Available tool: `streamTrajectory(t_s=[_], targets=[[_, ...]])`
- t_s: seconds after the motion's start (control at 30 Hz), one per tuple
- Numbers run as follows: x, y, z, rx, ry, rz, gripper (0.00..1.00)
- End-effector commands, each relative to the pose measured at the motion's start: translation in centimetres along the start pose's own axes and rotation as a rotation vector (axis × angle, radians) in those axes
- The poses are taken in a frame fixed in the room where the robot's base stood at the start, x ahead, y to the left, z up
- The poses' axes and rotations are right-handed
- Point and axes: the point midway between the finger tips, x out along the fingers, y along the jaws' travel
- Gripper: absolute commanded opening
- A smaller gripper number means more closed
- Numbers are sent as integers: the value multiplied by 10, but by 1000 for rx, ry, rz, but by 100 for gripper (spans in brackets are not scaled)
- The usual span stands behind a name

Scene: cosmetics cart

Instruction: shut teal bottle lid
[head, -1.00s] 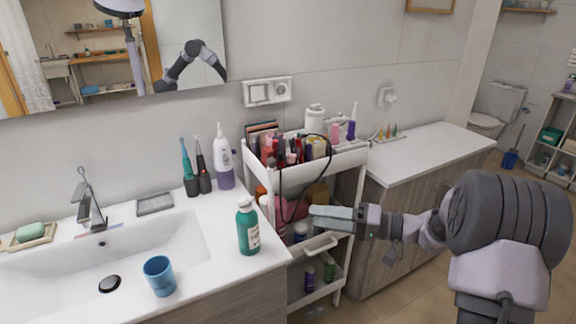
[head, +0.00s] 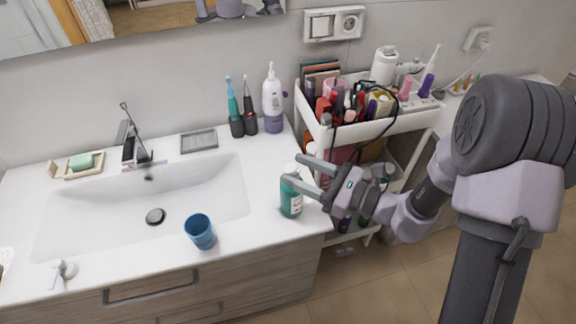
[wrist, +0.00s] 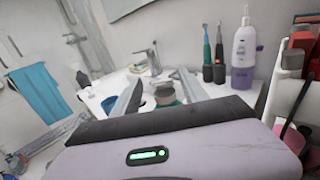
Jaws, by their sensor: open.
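The teal bottle (head: 291,203) stands upright on the counter to the right of the sink, near the front edge. Its pale top shows by my gripper (head: 290,169), which is open and reaches in from the right at the height of the bottle's upper part. One finger passes in front of the bottle and hides part of its neck and lid. In the wrist view, the bottle's top (wrist: 165,96) lies between the two spread fingers (wrist: 160,86). Whether a finger touches it, and how the lid sits, I cannot tell.
A blue cup (head: 200,232) stands left of the bottle, by the sink (head: 100,205). Toothbrushes (head: 236,112) and a white-purple dispenser (head: 273,105) stand behind. A crowded cosmetics cart (head: 400,125) is close on the right. The counter just left of the bottle is clear.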

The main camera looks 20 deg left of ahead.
Motion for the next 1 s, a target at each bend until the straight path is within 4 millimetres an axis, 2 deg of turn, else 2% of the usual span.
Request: streamTrajectory(t_s=[0.1, 0.2, 0.5, 0.53, 0.7, 0.8, 1.0], targets=[[19, 1, -1, -1, 0, 3, 52], [29, 0, 0, -2, 0, 1, 52], [33, 0, 0, -2, 0, -1, 52], [33, 0, 0, -2, 0, -1, 50], [32, 0, 0, -2, 0, -1, 16], [32, 0, 0, -2, 0, -1, 0], [32, 0, -7, -2, -36, -1, 0]])
